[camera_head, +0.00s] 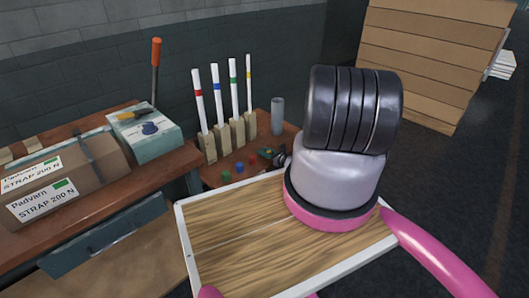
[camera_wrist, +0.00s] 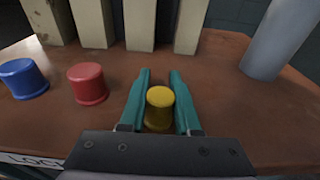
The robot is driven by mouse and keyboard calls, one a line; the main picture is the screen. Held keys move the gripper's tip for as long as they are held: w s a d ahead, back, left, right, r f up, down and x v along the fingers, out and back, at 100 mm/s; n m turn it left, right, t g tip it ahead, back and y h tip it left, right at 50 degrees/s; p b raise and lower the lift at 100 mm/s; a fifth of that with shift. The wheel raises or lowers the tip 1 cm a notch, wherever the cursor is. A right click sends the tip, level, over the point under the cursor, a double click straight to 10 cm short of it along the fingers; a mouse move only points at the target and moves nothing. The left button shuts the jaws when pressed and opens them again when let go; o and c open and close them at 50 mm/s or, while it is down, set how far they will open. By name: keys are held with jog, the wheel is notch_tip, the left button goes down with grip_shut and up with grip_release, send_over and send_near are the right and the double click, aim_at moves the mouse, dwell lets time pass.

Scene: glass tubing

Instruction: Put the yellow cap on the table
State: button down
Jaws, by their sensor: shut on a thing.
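The yellow cap (camera_wrist: 159,103) sits between the two teal fingers of my gripper (camera_wrist: 160,77) in the wrist view. My gripper is shut on it, with a finger on each side. The cap is upright and close to the brown table (camera_wrist: 236,112); I cannot tell whether its base touches the surface. In the head view my gripper (camera_head: 283,157) is a dark shape low over the table, partly hidden by my own arm, and the cap cannot be made out there.
A red cap (camera_wrist: 88,84) and a blue cap (camera_wrist: 23,78) stand left of my gripper. A green cap (camera_head: 226,177) shows in the head view. Wooden blocks holding banded tubes (camera_head: 233,90) stand behind. A grey cylinder (camera_head: 277,115) is at right. Table right of my gripper is clear.

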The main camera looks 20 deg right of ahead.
jog(key=c, duration=0.6)
grip_release()
